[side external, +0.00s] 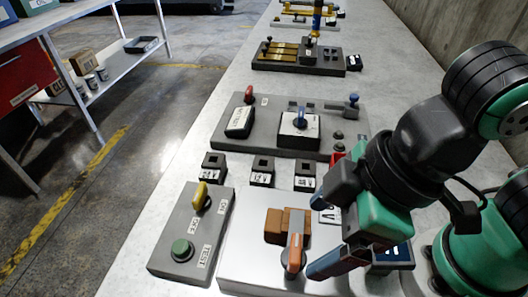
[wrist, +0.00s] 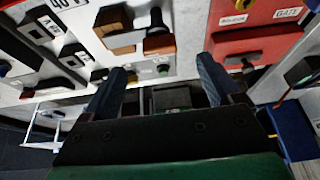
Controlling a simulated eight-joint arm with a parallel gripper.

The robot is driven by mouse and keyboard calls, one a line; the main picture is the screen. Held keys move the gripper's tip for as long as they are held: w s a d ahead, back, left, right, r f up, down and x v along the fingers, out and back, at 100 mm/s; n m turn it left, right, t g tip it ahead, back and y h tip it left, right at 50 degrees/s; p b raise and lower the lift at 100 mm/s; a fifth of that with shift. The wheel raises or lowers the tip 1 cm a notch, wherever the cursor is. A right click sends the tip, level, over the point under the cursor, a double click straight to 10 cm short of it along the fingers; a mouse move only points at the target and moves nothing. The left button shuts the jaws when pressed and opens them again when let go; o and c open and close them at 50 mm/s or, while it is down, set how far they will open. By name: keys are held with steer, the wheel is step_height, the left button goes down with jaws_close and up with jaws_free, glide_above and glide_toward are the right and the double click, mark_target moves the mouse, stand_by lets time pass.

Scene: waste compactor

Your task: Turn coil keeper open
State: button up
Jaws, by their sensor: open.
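No readable label names the coil keeper. On a white panel (side external: 240,262) in the side view there is an orange-brown block (side external: 272,226) with a grey, orange-ended lever (side external: 295,243) beside it. In the wrist view the brown block (wrist: 116,30) and the dark lever with a brown end (wrist: 158,42) are beyond my fingertips. My gripper (side external: 318,268) has blue fingers close to the lever's right in the side view. In the wrist view my gripper (wrist: 160,64) is open with nothing between its fingers. I cannot tell whether a finger touches the lever.
A grey box (side external: 192,232) with a yellow knob and green button is at the left. Behind are small black labelled blocks (side external: 262,170) and a grey panel (side external: 285,145) with levers. A red panel (wrist: 262,40) labelled GATE is at right in the wrist view.

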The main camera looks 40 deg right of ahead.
mark_target(299, 248)
steer(key=shift+x, duration=2.6)
jaws_close()
